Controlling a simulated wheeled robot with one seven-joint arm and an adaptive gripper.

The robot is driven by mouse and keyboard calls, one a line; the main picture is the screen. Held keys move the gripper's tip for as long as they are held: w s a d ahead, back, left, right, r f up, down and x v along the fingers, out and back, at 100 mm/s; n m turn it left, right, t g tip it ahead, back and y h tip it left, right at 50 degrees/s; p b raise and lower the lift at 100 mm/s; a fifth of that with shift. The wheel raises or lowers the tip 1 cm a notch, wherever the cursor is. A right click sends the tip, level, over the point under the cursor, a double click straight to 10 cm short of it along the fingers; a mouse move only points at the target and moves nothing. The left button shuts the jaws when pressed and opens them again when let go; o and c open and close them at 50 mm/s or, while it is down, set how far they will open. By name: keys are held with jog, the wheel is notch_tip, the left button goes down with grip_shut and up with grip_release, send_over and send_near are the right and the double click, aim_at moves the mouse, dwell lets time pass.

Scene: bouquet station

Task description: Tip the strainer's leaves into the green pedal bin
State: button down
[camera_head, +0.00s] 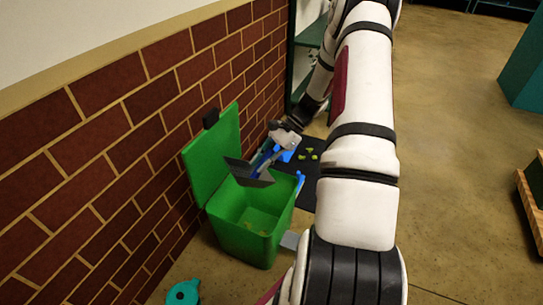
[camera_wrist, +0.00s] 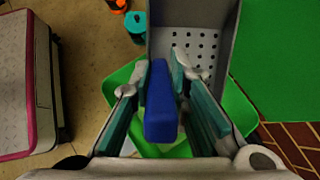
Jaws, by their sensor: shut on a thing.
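The green pedal bin (camera_head: 248,240) stands by the brick wall with its lid (camera_head: 208,158) swung up. A few small leaf-coloured bits show inside it. The dark grey strainer (camera_head: 248,173) is tilted over the bin's opening. My gripper (camera_head: 268,160) is shut on the strainer's blue handle (camera_wrist: 160,112). In the wrist view, the strainer's perforated floor (camera_wrist: 195,48) shows no leaves in its visible part. The bin's green rim (camera_wrist: 238,104) lies below it, and the lid (camera_wrist: 285,55) is at the right.
A black mat (camera_head: 314,178) with several loose green leaves (camera_head: 310,154) lies behind the bin, with blue items close by. A teal object (camera_head: 182,292) is on the floor in front. The brick wall (camera_head: 100,190) is close on the left. Open floor (camera_head: 450,130) lies right.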

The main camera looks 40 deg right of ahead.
jog(key=a+h, duration=0.2)
jog(key=w+a+f+g+h+p, duration=0.1)
jog(key=a, duration=0.1)
jog(key=a+f+h, duration=0.1)
jog(key=a+h, duration=0.1)
jog(key=shift+w+g+h+p, duration=0.3)
jog(key=shift+p, duration=0.05)
jog(key=shift+w+a+r+h+p, duration=0.15)
jog(key=shift+r+h+p, duration=0.15)
jog(key=shift+p, duration=0.25)
jog(key=shift+s+a+r+h+p, duration=0.1)
jog(key=shift+a+r+h+p, duration=0.15)
jog(key=shift+p, duration=0.3)
jog(key=shift+w+a+r+h+p, duration=0.15)
jog(key=shift+a+r+h+p, duration=0.1)
jog(key=shift+p, duration=0.45)
jog(key=shift+g, duration=0.3)
